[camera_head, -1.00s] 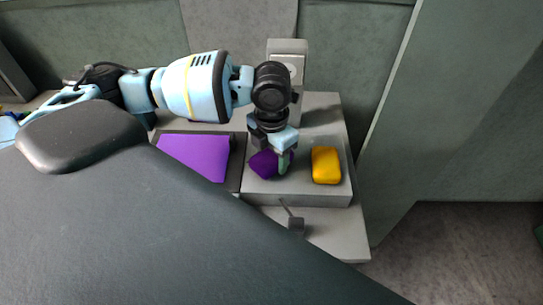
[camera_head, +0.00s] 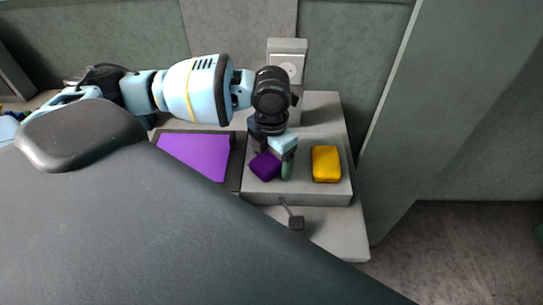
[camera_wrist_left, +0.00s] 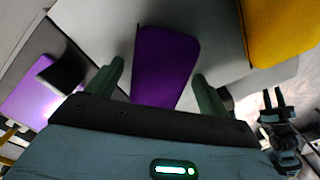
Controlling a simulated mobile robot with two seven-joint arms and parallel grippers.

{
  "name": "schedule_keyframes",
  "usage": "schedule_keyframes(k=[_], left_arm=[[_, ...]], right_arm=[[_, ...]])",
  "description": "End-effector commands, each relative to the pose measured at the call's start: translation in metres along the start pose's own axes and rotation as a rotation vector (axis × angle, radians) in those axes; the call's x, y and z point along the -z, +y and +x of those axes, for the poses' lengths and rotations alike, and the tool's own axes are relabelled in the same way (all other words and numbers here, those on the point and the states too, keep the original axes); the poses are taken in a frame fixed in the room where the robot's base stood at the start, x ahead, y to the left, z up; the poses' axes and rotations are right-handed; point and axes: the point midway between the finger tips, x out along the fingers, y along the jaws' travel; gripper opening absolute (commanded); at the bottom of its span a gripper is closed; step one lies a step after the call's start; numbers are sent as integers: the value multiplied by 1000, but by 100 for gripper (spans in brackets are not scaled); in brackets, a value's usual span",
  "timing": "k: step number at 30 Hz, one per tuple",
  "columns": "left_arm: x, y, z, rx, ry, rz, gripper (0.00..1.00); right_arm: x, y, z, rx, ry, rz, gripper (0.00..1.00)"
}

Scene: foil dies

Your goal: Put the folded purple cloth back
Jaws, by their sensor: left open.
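The folded purple cloth (camera_head: 265,166) lies on the left part of a grey raised tray (camera_head: 300,197). It also shows in the left wrist view (camera_wrist_left: 165,62). My left gripper (camera_head: 273,170) points down over it and is open. In the wrist view the two green fingers of the left gripper (camera_wrist_left: 160,75) stand apart, one on each side of the cloth; I cannot tell whether they touch it. A small dark two-pronged shape (camera_wrist_left: 275,120) at the wrist view's right edge may be my right gripper.
A yellow folded cloth (camera_head: 326,164) lies on the same tray, to the right. A dark-framed bright purple panel (camera_head: 195,155) is to the left. A small lever (camera_head: 295,222) sticks out in front.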

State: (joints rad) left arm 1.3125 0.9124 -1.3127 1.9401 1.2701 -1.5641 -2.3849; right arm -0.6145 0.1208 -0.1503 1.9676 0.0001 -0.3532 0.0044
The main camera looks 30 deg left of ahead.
Motion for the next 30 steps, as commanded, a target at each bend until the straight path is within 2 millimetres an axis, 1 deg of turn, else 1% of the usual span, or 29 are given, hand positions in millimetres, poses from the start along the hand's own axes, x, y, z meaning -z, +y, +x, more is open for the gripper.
schedule_keyframes(k=[5,12,15,18,21,24,30], left_arm=[[-2,0,-23,-1,-6,-1,80],[-1,0,-72,0,-6,0,80],[-1,0,-90,0,-5,1,80],[-1,0,-104,0,-3,0,80],[-1,0,-114,0,-2,0,80],[-1,0,-119,1,0,0,80],[0,0,-121,1,1,0,80]], right_arm=[[3,0,0,-1,6,2,36],[8,0,-1,-2,15,1,36],[9,0,-1,-3,18,1,36],[10,0,-1,-3,18,0,36],[10,1,-1,-3,18,-1,36],[9,2,-1,-3,17,-4,36],[9,3,-1,-3,16,-10,36]])
